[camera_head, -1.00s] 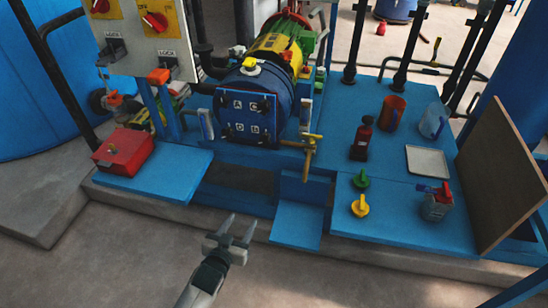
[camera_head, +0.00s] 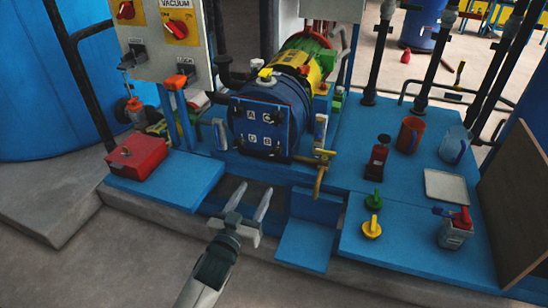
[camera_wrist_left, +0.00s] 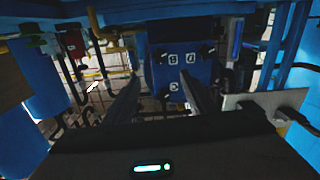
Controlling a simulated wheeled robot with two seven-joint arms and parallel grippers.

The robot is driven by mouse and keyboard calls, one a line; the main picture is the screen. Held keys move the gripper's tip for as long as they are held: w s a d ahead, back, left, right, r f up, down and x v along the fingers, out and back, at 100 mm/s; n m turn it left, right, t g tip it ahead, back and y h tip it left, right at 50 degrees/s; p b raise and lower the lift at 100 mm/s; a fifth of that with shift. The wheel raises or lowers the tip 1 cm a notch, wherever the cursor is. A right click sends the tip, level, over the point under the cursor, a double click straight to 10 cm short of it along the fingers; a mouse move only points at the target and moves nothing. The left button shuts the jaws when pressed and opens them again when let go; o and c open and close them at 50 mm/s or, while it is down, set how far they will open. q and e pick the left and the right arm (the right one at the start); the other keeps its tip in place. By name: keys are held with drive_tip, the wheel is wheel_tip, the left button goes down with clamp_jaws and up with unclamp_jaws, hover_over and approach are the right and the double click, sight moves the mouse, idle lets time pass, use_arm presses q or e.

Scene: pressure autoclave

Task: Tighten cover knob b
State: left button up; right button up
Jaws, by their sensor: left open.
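The blue square cover (camera_head: 258,127) of the autoclave carries white labels A, C, D and B and dark knobs near its corners. Cover knob b (camera_head: 277,150) is the small dark knob beside label B, at the cover's lower right. My left gripper (camera_head: 256,188) is open and empty, in front of and below the cover, apart from it. In the left wrist view the cover (camera_wrist_left: 180,72) appears inverted beyond the open fingers (camera_wrist_left: 161,80). Knob b (camera_wrist_left: 163,57) shows there dimly at the cover's upper left. My right gripper is not in view.
A brass valve (camera_head: 321,170) stands right of the cover. A red box (camera_head: 138,155) lies at the left. Green (camera_head: 374,199) and yellow (camera_head: 371,228) knobs, a bottle, jugs and a tray (camera_head: 446,187) occupy the right platform. The floor in front is clear.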

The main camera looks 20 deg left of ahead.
sight(276, 154)
use_arm(q)
drive_tip(key=w, duration=1.5)
drive_tip(key=shift+w+d, duration=0.2)
drive_tip(key=shift+d, duration=0.05)
drive_tip(key=shift+w, duration=0.8)
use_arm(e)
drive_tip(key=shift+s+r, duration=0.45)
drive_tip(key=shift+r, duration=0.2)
